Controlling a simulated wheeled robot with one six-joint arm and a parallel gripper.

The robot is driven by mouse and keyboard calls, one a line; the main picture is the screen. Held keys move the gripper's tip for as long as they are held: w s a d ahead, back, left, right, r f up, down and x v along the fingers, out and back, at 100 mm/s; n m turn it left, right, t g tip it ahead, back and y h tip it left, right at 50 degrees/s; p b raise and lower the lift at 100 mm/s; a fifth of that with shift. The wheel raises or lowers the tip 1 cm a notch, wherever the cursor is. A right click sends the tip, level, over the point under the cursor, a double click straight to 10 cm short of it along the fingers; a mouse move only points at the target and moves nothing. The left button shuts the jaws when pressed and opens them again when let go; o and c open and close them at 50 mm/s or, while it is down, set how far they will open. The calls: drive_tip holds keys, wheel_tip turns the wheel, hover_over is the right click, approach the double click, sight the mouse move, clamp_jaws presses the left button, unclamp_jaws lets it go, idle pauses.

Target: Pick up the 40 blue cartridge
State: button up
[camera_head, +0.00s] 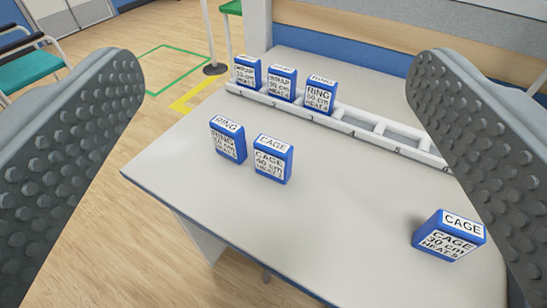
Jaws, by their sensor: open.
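My gripper (278,75) is open and empty, with one grey studded finger at each side of the picture. A blue cartridge labelled CAGE, which seems to read 40 cm (272,160), stands upright on the table between the fingers in the picture, clear of both. A blue RING cartridge (228,140) stands just left of it; its number is hard to read. A blue cartridge labelled CAGE 30 cm (448,236) is on the table at the lower right, near the right finger in the picture.
A white slotted rack (350,125) lies along the back of the pale table (200,185). It holds three blue cartridges at its left end, including a RING one (320,96); slots to the right are empty. The table's middle front is clear. A teal chair (27,72) stands far left.

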drive_tip(key=shift+o, duration=0.4)
drive_tip(key=m+g, duration=0.6)
drive_tip(key=g, duration=1.1)
hover_over(273, 143)
wheel_tip(273, 143, down, 12)
wheel_tip(273, 143, down, 12)
drive_tip(key=shift+w, duration=0.1)
drive_tip(key=shift+s+f, duration=0.2)
drive_tip(key=shift+f, duration=2.75)
drive_tip(key=c, duration=1.1)
drive_tip(key=shift+r, duration=0.15)
